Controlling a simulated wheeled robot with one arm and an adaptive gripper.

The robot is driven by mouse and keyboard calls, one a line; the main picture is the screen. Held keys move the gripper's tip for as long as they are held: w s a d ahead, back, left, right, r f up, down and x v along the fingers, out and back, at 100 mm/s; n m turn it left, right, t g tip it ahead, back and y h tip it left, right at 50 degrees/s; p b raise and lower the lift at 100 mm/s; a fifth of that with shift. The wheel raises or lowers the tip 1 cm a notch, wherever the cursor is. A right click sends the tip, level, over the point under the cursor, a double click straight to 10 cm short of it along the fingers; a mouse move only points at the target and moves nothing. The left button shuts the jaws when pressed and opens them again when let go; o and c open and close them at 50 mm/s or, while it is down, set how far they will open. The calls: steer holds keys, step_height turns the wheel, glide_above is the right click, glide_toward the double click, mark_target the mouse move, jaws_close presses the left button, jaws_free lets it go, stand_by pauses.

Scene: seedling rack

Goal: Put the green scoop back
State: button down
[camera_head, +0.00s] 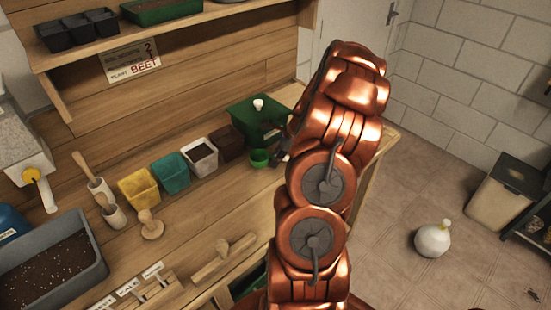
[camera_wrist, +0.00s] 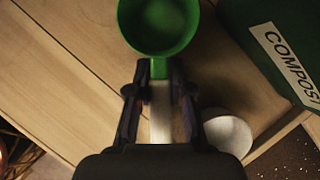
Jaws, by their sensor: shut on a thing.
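The green scoop (camera_head: 259,157) shows in the head view just left of my gripper (camera_head: 283,156), in front of the green compost bin. In the wrist view, the scoop's round green cup (camera_wrist: 158,27) is at the top, with its open side toward the camera. My gripper (camera_wrist: 159,72) is shut on the scoop's handle, which runs down between the two dark fingers. The cup's inside is dim, and I cannot tell whether it holds anything. I cannot tell how high the scoop is above the wooden bench (camera_head: 205,210).
The green compost bin (camera_head: 240,111) with a white knob stands behind the scoop; its label shows in the wrist view (camera_wrist: 285,62). A row of pots, yellow (camera_head: 138,188), teal (camera_head: 172,174), white (camera_head: 200,158) and brown (camera_head: 227,143), stands to the left. A pale round object (camera_wrist: 228,134) is right of the fingers.

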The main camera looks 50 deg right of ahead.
steer(key=shift+f, duration=0.15)
steer(key=c, duration=1.1)
jaws_free()
steer(key=shift+o, duration=0.2)
steer(key=b+v, duration=0.3)
steer(key=v, duration=0.9)
steer(key=shift+r+b, duration=0.2)
steer(key=shift+b, duration=0.2)
steer(key=a+r+n+g, duration=0.2)
steer(key=a+n, duration=0.5)
steer(key=a, duration=0.6)
steer(key=a+r+n+g, duration=0.25)
steer(key=a+n, duration=0.35)
steer(key=a, duration=0.8)
steer(key=s+a+n+h, duration=0.1)
steer(key=s+a+n, duration=0.5)
steer(key=s, duration=0.4)
steer(key=s+a+f+n+g+h, duration=0.1)
steer(key=s+a+n+h, duration=0.1)
steer(key=s+a+n, duration=0.4)
steer(key=s+n, duration=0.3)
steer(key=shift+s+a, duration=0.25)
steer(key=shift+s, duration=0.15)
steer(key=shift+f+g, duration=0.15)
steer(key=shift+g, duration=0.1)
